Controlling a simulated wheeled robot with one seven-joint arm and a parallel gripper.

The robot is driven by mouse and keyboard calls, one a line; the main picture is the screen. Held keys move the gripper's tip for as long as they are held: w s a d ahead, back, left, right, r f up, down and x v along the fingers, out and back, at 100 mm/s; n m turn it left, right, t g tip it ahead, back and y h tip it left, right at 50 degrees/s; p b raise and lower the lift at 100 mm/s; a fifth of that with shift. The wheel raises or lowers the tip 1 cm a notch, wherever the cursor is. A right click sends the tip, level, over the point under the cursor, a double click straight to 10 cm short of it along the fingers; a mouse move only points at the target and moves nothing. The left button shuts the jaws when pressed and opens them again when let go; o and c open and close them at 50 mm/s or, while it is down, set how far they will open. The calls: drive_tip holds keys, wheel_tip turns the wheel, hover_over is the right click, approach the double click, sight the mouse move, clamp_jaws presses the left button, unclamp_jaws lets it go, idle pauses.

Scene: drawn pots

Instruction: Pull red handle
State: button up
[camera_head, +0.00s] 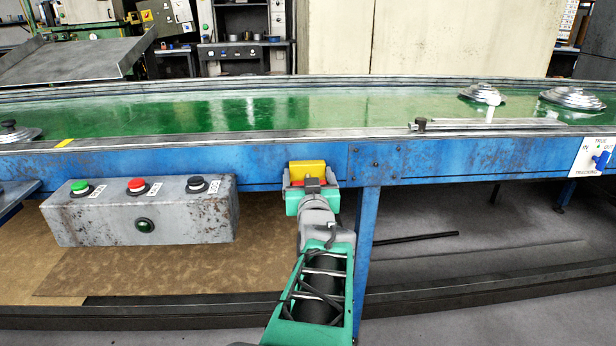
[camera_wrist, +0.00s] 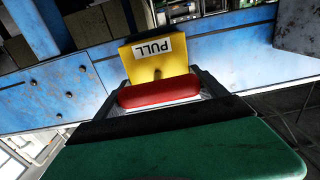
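The red handle (camera_wrist: 160,92) is a rounded bar under a yellow plate (camera_wrist: 157,60) marked PULL, whose lettering appears upside down in the wrist view. In the head view the yellow plate (camera_head: 308,170) is on the blue front beam, and my gripper (camera_head: 310,184) is right in front of it, hiding most of the handle. In the wrist view my gripper (camera_wrist: 160,88) has its dark fingers spread, one at each end of the red bar. The bar lies between them; I cannot tell whether they touch it.
A grey button box (camera_head: 140,210) with green, red and black buttons is left of my gripper. A blue leg (camera_head: 366,250) stands just right of it. The green conveyor (camera_head: 270,112) runs above, with round metal parts (camera_head: 572,97) at right. A tracking switch (camera_head: 598,158) is far right.

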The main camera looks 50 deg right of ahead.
drive_tip(key=c, duration=1.5)
drive_tip(key=shift+s+a+f+b, duration=0.15)
drive_tip(key=shift+s+a+b, duration=0.1)
drive_tip(key=shift+b, duration=0.05)
drive_tip(key=shift+v, duration=1.15)
drive_tip(key=shift+c, duration=0.2)
drive_tip(key=o, duration=2)
